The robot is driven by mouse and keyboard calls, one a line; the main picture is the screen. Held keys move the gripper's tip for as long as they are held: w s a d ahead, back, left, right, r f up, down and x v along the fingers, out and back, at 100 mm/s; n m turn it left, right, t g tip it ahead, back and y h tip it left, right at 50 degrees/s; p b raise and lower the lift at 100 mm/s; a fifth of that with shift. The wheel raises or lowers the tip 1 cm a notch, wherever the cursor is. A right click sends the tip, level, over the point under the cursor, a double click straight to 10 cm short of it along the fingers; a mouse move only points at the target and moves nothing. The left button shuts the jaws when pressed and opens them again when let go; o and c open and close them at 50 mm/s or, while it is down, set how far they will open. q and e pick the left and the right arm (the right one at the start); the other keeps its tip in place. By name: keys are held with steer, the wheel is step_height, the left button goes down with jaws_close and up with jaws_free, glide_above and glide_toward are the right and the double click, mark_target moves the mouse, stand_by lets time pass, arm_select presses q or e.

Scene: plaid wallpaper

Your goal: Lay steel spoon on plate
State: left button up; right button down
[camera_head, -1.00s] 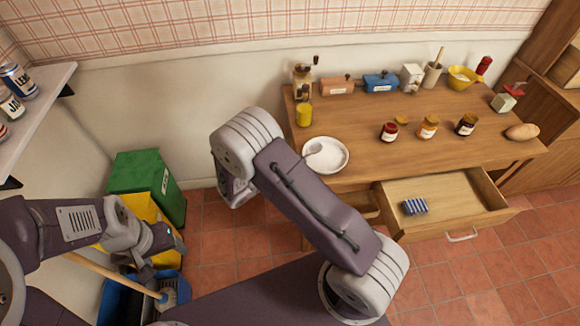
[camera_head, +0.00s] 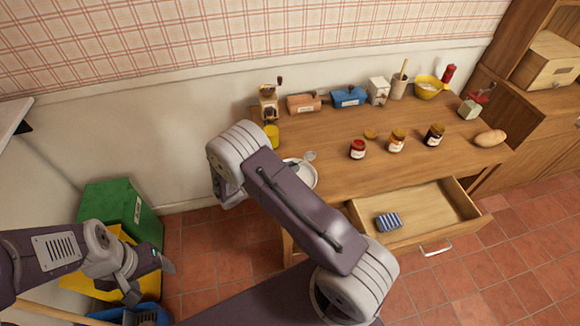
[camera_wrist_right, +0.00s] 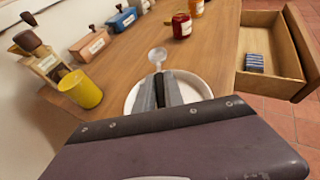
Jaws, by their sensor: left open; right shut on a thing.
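The steel spoon (camera_wrist_right: 157,55) is held in my right gripper (camera_wrist_right: 161,90), its bowl pointing away toward the far side of the table. The white plate (camera_wrist_right: 198,83) lies on the wooden table below and around the fingers. The spoon's bowl reaches past the plate's far rim; whether it touches anything is unclear. In the head view the spoon's bowl (camera_head: 310,155) shows beside my arm, and part of the plate (camera_head: 308,175) shows. My right gripper is hidden there behind my own arm. My left gripper (camera_head: 152,281) is open and empty, low at the left near the bins.
A yellow cup (camera_wrist_right: 80,90) and a coffee grinder (camera_head: 268,103) stand left of the plate. Several jars, such as the red one (camera_head: 358,149), stand to the right. The open drawer (camera_head: 430,208) juts out at the front with a blue striped item (camera_head: 389,222) inside.

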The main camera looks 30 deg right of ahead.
steer(key=f, duration=0.1)
steer(key=f+b, duration=0.1)
steer(key=shift+a+f, duration=0.2)
steer(key=shift+f, duration=0.2)
arm_select(q)
step_height(320, 180, down, 2)
steer(key=shift+a+f, duration=0.1)
steer(key=shift+f, duration=0.05)
arm_select(e)
steer(key=shift+d, duration=0.1)
steer(key=c, duration=1.4)
jaws_free()
steer(key=shift+o, duration=0.2)
steer(key=shift+r, duration=0.1)
steer(key=v, duration=0.9)
steer(key=shift+b, duration=0.35)
arm_select(q)
steer(key=shift+f, duration=0.2)
